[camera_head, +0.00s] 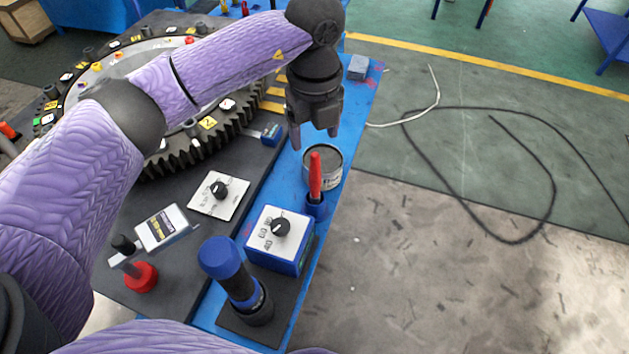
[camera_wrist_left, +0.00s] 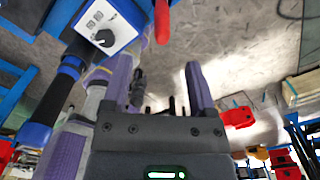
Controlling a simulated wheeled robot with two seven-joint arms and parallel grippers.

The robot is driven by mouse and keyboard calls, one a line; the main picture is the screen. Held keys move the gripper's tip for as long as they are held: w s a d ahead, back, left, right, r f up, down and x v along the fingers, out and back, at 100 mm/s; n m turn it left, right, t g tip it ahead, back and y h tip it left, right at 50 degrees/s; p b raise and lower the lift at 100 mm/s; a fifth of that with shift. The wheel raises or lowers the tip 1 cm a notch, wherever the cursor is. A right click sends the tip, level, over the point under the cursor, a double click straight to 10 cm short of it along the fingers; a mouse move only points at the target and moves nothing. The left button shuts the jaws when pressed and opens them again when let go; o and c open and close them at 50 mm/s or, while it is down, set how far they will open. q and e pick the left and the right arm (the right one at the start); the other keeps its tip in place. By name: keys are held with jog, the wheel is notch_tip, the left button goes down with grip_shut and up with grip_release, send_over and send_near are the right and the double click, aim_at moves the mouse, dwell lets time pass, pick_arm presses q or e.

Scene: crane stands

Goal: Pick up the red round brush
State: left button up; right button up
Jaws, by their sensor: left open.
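The red round brush (camera_head: 315,178) stands upright, its red handle up and its lower end hidden in a small blue holder (camera_head: 316,207) near the right edge of the blue bench. A red piece, likely its handle, shows at the top of the left wrist view (camera_wrist_left: 162,20). My left gripper (camera_head: 315,137) is open and empty, its fingers pointing down above and behind the brush in the head view. In the left wrist view its two fingers (camera_wrist_left: 160,75) stand apart with nothing gripped. My right gripper is not in view.
A grey can (camera_head: 329,181) stands just behind the brush. A blue box with a knob (camera_head: 280,241) and a blue-capped torch-like cylinder (camera_head: 235,278) stand nearer. A large toothed ring (camera_head: 190,157) fills the left. Open floor with cables lies right.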

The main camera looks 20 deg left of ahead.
aim_at(315, 168)
pick_arm(q)
notch_tip(315, 168, down, 10)
jog(key=shift+w+r+b, duration=0.15)
jog(key=shift+b, duration=0.35)
grip_shut()
